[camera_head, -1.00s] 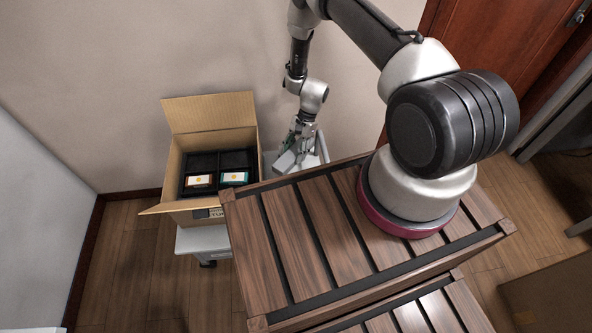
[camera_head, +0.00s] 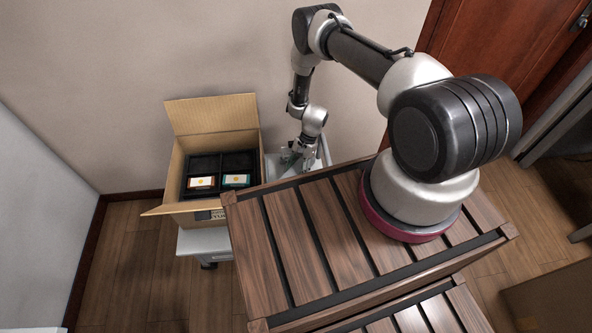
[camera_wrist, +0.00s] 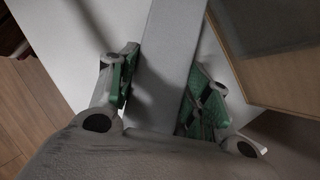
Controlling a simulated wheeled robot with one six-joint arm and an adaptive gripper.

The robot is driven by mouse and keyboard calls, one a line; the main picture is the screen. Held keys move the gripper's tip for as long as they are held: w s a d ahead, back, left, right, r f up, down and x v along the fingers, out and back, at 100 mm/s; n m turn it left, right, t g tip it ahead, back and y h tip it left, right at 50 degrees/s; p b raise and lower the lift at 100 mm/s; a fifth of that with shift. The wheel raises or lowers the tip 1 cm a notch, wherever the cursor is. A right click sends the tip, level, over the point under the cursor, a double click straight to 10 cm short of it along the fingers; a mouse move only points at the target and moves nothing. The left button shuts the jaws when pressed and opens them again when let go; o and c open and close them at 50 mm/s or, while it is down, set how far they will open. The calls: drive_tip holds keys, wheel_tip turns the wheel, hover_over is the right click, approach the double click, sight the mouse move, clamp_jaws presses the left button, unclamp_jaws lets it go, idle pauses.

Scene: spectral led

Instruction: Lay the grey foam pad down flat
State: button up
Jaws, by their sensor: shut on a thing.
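The grey foam pad (camera_wrist: 172,55) shows in the wrist view as a long grey strip running away between the fingers. My gripper (camera_wrist: 160,92) is shut on it, with a green finger pad at each side. In the head view my gripper (camera_head: 297,156) points down over the white cart to the right of the cardboard box, behind the wooden slatted top. I cannot make out the pad clearly there; the gripper and the slatted top's edge hide much of that spot. I cannot tell whether the pad touches the surface below.
The open cardboard box (camera_head: 213,112) holds a black divided insert with a white-and-orange pack (camera_head: 201,183) and a white-and-teal pack (camera_head: 236,181). The wooden slatted top (camera_head: 290,240) stands in front. The white cart surface (camera_wrist: 100,30) shows beneath the pad. A wall is behind.

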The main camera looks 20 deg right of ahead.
drive_tip(key=shift+f, duration=0.15)
drive_tip(key=o, duration=0.8)
drive_tip(key=shift+r, duration=0.3)
drive_tip(key=v, duration=0.7)
drive_tip(key=shift+d+r, duration=0.1)
drive_tip(key=shift+r, duration=0.15)
